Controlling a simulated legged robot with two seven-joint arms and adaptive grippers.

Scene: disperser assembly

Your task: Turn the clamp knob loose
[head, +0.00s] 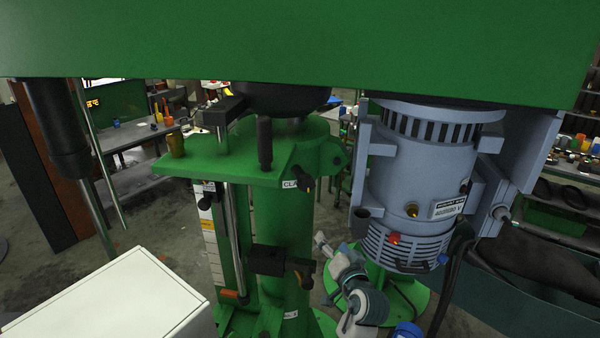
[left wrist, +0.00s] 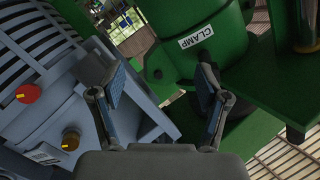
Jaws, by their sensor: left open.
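The clamp knob (head: 306,184) is a small dark knob on the edge of the green bracket, beside a white label that is partly hidden. My right gripper is not in view.
The grey motor (head: 420,170) with red and yellow buttons hangs close on the right. The green column (head: 285,230) stands behind the bracket. A black lever (head: 264,140) stands in front of the bracket. A white box (head: 110,300) is at the lower left.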

